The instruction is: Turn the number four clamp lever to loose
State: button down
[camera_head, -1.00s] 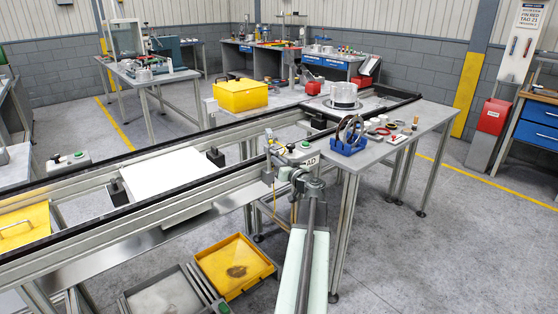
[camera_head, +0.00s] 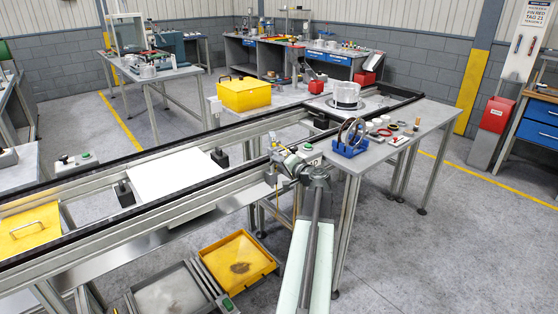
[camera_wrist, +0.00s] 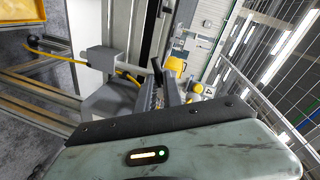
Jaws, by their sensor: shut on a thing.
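My gripper (camera_head: 274,160) is at the near rail of the conveyor frame, beside a grey button box with a green button (camera_head: 308,146). In the wrist view my gripper's fingers (camera_wrist: 165,92) are close together around a small dark lever (camera_wrist: 157,70), taken as the clamp lever, which stands up between them. It is too small to make out in the head view, where my wrist covers that spot.
The long rail frame (camera_head: 120,220) runs close under my arm. A white plate (camera_head: 178,174) lies between its rails. A blue rack (camera_head: 350,147) with rings stands on the bench to the right. A yellow tray (camera_head: 262,262) is low on the floor side. The right floor is clear.

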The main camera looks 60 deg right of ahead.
jog(key=shift+d+r+m+y+p, duration=0.1)
jog(key=shift+r+m+y+p, duration=0.15)
jog(key=shift+m, duration=0.4)
jog(key=shift+d+r+m+y+p, duration=0.15)
jog(key=shift+m+y, duration=0.1)
jog(key=shift+m, duration=0.4)
jog(key=shift+s+a, duration=0.1)
jog(key=c, duration=1.5)
grip_release()
jog(key=shift+s+a, duration=0.1)
jog(key=p+v, duration=0.1)
jog(key=v, duration=0.6)
jog(key=shift+s, duration=0.3)
jog(key=shift+w, duration=0.1)
